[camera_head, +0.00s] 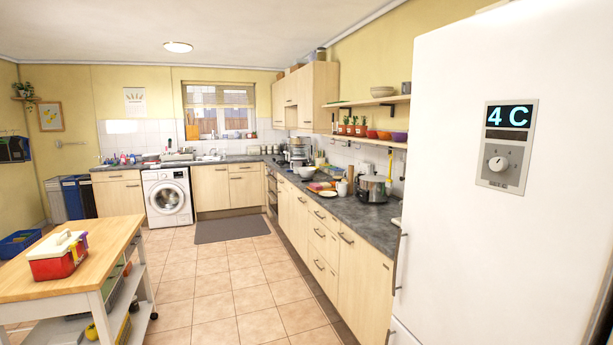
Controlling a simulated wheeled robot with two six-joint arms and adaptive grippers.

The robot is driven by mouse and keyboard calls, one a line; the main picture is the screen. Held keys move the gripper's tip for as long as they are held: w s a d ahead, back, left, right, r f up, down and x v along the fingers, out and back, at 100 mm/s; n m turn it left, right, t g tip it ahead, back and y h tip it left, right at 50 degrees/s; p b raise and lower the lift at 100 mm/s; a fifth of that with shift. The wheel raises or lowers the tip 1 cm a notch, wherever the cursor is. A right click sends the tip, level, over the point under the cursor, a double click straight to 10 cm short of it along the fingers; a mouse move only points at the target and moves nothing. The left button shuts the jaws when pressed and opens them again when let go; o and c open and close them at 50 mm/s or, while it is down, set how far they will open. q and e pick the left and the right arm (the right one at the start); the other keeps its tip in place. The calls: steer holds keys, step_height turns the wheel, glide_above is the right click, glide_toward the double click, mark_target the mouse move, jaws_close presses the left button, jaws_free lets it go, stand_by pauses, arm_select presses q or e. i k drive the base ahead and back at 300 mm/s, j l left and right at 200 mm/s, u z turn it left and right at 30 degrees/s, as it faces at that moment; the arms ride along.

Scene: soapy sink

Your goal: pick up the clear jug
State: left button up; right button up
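I cannot make out a clear jug in this view. The far counter (240,158) by the sink holds several small items, too small to tell apart. A dish rack or similar clutter (177,156) stands left of the sink area, under the window. Neither of my grippers is in view.
A white fridge (505,220) fills the right side. A wooden trolley (35,284) with a red box (58,262) stands at the front left. The right counter (370,222) carries a steel pot (372,188). The tiled floor (205,275) between is clear up to a grey mat (231,228).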

mark_target(297, 163)
steer(key=i+j+u, duration=0.3)
steer(key=i, duration=0.65)
steer(key=i+u, duration=0.3)
steer(key=i, duration=4)
steer(key=i+z, duration=0.1)
steer(key=i, duration=0.45)
steer(key=i+j+z, duration=0.1)
steer(key=i, duration=0.5)
steer(key=i+j+z, duration=0.1)
steer(key=i, duration=0.45)
steer(key=i+j, duration=0.15)
steer(key=i, duration=0.4)
steer(key=i+z, duration=0.65)
steer(key=z, duration=0.15)
steer(key=i+j+z, duration=0.25)
steer(key=z, duration=0.15)
steer(key=i+j+z, duration=0.25)
steer(key=z, duration=0.2)
steer(key=i+j+z, duration=0.2)
steer(key=j+z, duration=0.2)
